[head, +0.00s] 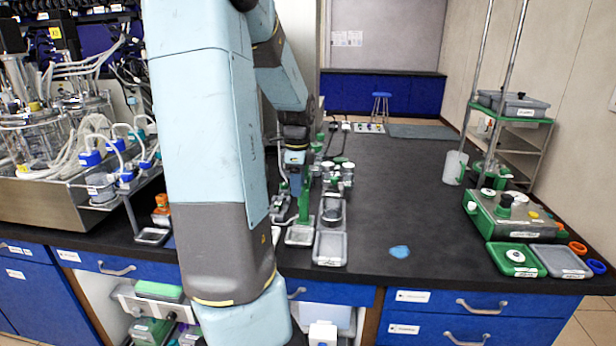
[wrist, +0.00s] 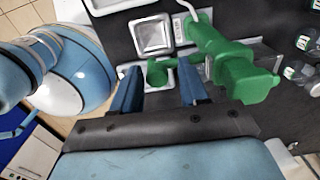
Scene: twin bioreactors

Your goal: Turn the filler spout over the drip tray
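The green filler (wrist: 235,66) with its thick arm is at the right of centre in the wrist view. A thin green piece with a round end (wrist: 157,73), seemingly the spout, appears between my fingertips; I cannot tell whether they touch it. My gripper (wrist: 160,68) has its two blue fingers apart. A square metal tray in a pale frame (wrist: 152,36), perhaps the drip tray, lies beyond the fingers, left of the filler. In the head view the green filler post (head: 304,204) stands on the bench under my gripper (head: 296,172), partly hidden by my arm.
A grey tray (head: 331,248) lies right of the filler, with small jars (head: 335,178) behind it. A blue patch (head: 399,252) lies on the dark bench. A green-based device (head: 510,218) stands at the right. The bench middle is clear.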

